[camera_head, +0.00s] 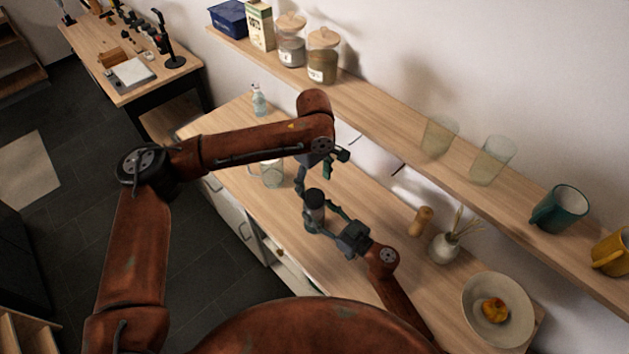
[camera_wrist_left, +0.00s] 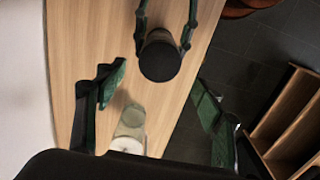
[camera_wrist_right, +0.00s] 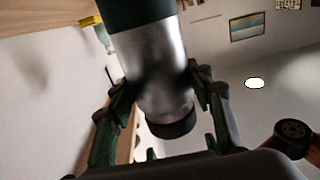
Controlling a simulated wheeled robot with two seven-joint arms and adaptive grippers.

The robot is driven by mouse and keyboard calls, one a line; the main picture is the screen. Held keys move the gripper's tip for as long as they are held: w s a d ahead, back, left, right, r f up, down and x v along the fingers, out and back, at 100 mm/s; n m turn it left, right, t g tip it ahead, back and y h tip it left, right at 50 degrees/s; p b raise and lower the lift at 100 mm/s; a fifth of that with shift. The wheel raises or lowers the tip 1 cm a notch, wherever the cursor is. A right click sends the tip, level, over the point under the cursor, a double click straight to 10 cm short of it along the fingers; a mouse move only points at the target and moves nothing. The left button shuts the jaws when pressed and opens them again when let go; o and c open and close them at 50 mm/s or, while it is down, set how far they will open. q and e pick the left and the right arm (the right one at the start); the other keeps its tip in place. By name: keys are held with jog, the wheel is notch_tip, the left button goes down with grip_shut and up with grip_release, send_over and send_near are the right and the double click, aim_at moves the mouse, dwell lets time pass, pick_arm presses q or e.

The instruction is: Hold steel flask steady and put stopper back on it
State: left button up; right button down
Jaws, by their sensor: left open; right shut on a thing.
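The steel flask (camera_head: 315,217) stands upright over the table, with its dark top (camera_head: 314,196) facing up. My right gripper (camera_wrist_right: 160,90) is shut around its steel body (camera_wrist_right: 155,60), which has a dark green band at one end and a black end at the other. In the left wrist view the flask's top shows as a black disc (camera_wrist_left: 160,60). I cannot tell whether this disc is the stopper, and no separate stopper is clearly visible. My left gripper (camera_head: 313,174) is open and empty above the flask, and its fingers (camera_wrist_left: 155,98) are apart from it.
A glass mug (camera_head: 271,174) stands left of the flask, and a clear bottle (camera_head: 259,101) is at the table's far end. A wooden cylinder (camera_head: 420,221), a white vase (camera_head: 443,248) and a bowl (camera_head: 483,325) are to the right. A wall shelf (camera_head: 400,140) runs behind.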

aim_at(314, 196)
pick_arm(q)
jog(key=shift+f, duration=4.05)
jog(key=shift+c, duration=0.3)
